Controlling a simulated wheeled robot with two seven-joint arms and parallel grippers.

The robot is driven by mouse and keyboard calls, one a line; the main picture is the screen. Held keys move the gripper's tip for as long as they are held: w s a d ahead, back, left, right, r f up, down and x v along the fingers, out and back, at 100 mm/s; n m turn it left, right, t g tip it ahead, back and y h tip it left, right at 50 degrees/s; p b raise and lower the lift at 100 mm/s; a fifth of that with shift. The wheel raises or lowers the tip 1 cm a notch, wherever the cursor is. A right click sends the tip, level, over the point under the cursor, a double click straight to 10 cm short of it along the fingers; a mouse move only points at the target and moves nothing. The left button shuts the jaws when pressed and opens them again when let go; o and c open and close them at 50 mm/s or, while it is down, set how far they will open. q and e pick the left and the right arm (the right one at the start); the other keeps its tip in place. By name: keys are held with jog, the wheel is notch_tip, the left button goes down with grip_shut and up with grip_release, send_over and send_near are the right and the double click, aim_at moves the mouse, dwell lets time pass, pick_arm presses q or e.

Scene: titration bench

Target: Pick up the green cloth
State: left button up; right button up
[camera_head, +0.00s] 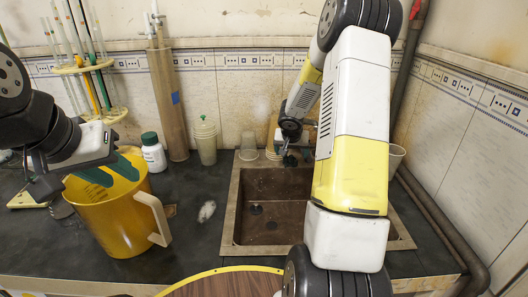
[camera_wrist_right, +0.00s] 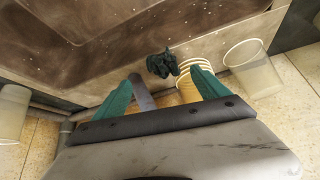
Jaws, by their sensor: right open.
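The green cloth is a small, dark, crumpled bundle (camera_wrist_right: 162,63) at the sink's edge in the right wrist view. In the head view it shows as a dark lump (camera_head: 290,160) at the back rim of the sink. My right gripper (camera_wrist_right: 161,80) is open, its teal fingers pointing toward the cloth, which lies just beyond the gap between the tips. I cannot tell how far above it they are. In the head view that gripper is mostly hidden by my right arm. My left gripper (camera_head: 108,172) is at the yellow pitcher's mouth, its teal fingers apart.
The brown sink (camera_head: 270,205) lies below my right arm. Stacked cups (camera_wrist_right: 187,80) and a clear cup (camera_wrist_right: 250,70) stand beside the cloth. The yellow pitcher (camera_head: 115,220), a white bottle (camera_head: 153,152) and a pipette rack (camera_head: 85,65) are on the left.

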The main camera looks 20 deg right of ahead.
aim_at(290, 159)
jog(key=x, duration=0.7)
jog(key=shift+w+a+f, duration=0.15)
jog(key=shift+w+f, duration=0.1)
jog(key=shift+w, duration=0.1)
jog(key=c, duration=1.4)
jog(key=shift+c, duration=0.3)
